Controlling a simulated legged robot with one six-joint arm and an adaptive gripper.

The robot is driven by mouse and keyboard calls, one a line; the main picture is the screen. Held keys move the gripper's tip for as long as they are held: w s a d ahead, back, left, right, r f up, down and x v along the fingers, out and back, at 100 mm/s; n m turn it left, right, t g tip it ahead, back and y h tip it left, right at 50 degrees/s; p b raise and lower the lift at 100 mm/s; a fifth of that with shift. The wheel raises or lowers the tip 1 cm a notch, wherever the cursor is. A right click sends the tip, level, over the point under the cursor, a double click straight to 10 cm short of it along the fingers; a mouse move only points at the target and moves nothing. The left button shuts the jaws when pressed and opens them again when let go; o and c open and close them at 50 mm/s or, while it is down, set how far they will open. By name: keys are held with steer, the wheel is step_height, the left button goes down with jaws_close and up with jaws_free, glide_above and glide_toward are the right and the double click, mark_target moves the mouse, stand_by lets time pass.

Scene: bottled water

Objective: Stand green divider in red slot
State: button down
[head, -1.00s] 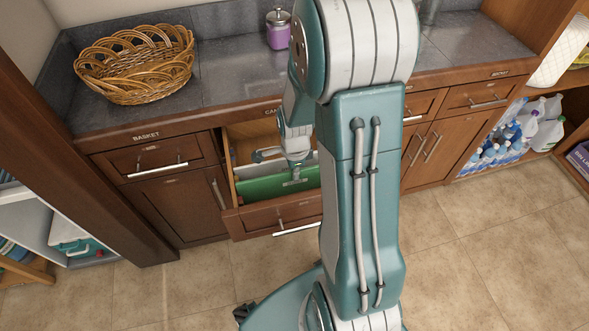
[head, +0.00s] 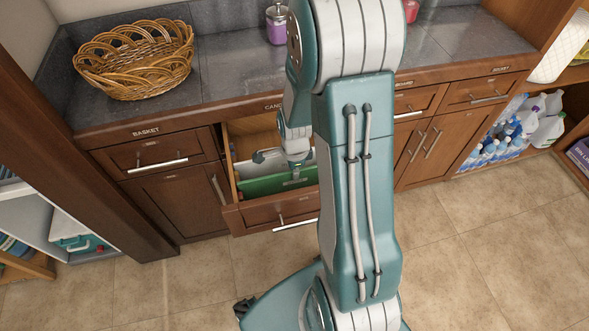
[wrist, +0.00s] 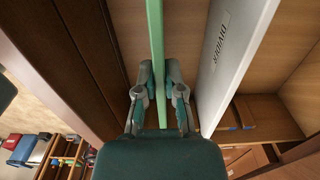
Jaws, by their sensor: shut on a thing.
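The green divider (head: 262,186) is inside the open drawer (head: 262,214), just behind its front panel; its lower part is hidden. My gripper (wrist: 159,88) is shut on the green divider (wrist: 155,35), with one finger on each side of it in the wrist view. In the head view my gripper (head: 295,166) is at the divider's upper edge. A pale grey divider (wrist: 228,60) with lettering stands upright to the right of the green one, apart from it. It also shows behind the green one in the head view (head: 262,164). I cannot make out the red slot.
The dark drawer front (wrist: 82,50) is close on the left of the green divider in the wrist view. A wooden block (wrist: 240,112) with a blue mark lies beyond the grey divider. A wicker basket (head: 135,60) and purple jar (head: 277,22) stand on the counter.

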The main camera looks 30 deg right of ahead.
steer(key=shift+f, duration=0.45)
steer(key=c, duration=0.7)
jaws_free()
steer(key=shift+r, duration=0.1)
step_height(320, 180, up, 12)
steer(key=shift+f, duration=0.1)
steer(key=s+a+r+n+t, duration=0.2)
steer(key=s+a+r+n, duration=0.1)
steer(key=n, duration=0.4)
steer(key=s+a+r+n+t, duration=0.1)
steer(key=s+a+r+n, duration=0.3)
steer(key=r+n, duration=0.3)
steer(key=s+a+r+n+t, duration=0.2)
steer(key=s+a+r+n, duration=0.1)
steer(key=s+r+n, duration=0.2)
steer(key=shift+s+a+r+n+t, duration=0.15)
steer(key=shift+a+r+n, duration=0.05)
steer(key=shift+r+n, duration=0.35)
steer(key=shift+s+a+r+n+t, duration=0.15)
steer(key=shift+a+r+n, duration=0.05)
steer(key=shift+r+n, duration=0.35)
